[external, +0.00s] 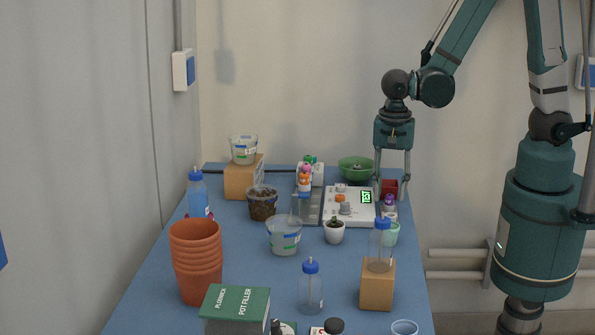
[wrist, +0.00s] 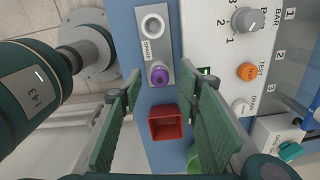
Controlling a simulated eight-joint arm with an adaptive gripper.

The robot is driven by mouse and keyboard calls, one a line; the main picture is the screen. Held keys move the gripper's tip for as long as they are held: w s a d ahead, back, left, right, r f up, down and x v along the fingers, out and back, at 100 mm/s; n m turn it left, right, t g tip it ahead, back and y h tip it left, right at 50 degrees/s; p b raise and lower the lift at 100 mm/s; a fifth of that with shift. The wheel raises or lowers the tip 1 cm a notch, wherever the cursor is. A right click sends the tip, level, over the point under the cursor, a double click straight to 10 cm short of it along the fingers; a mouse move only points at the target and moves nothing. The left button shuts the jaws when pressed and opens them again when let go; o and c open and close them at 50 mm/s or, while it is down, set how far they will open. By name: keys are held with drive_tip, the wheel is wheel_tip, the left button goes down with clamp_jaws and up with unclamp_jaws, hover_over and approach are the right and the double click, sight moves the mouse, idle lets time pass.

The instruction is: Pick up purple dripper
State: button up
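The purple dripper (wrist: 159,76) sits in the lower socket of a grey holder plate (wrist: 153,48) marked SPARE. The plate's upper socket, with a white ring, looks empty. In the external view the purple dripper (external: 389,201) shows small at the table's right side, in front of a red cup. My gripper (wrist: 158,78) is open and points down, with its green fingers on either side of the red cup and the dripper just ahead between the tips. In the external view my gripper (external: 391,192) hangs over this right edge. It holds nothing.
The red square cup (wrist: 167,122) stands between and below my fingers. A white control panel (wrist: 213,45) with knobs and an orange button lies close right of the dripper. A green bowl (external: 356,168), a clear bottle (external: 379,251) on a wooden block and several pots stand nearby.

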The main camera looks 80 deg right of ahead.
drive_tip(key=shift+f, duration=0.65)
drive_tip(key=shift+c, duration=0.3)
drive_tip(key=c, duration=0.7)
